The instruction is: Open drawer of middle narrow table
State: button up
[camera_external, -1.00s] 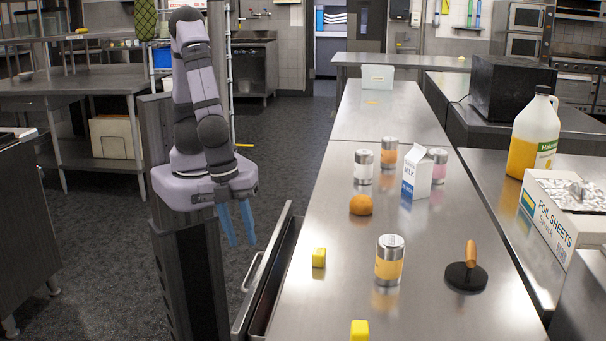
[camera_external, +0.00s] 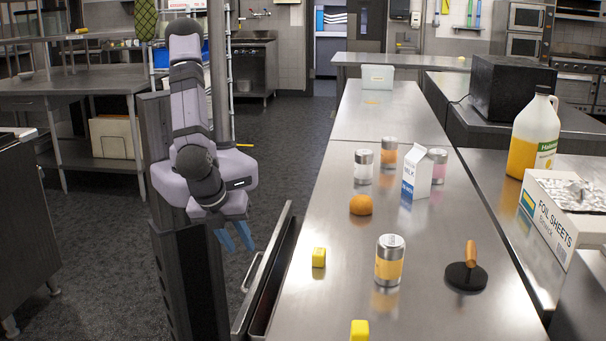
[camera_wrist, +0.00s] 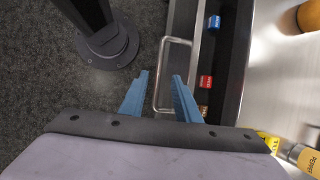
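The narrow metal table (camera_external: 330,269) runs down the middle of the external view. Its drawer (camera_external: 272,268) is pulled partly out on the left side, with a bar handle (camera_external: 252,271) on its front. In the wrist view the handle (camera_wrist: 173,75) lies beyond and between my gripper's blue fingertips (camera_wrist: 160,74), which are apart. My gripper (camera_external: 239,241) is open and empty, pointing down above the floor, left of the drawer front. I cannot tell whether it touches the handle.
A dark post base (camera_wrist: 108,47) is left in the wrist view.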

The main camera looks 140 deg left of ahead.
aim_at(251, 265)
jog(key=shift+p+x, duration=0.35)
jog(key=shift+x, duration=3.35)
grip_shut()
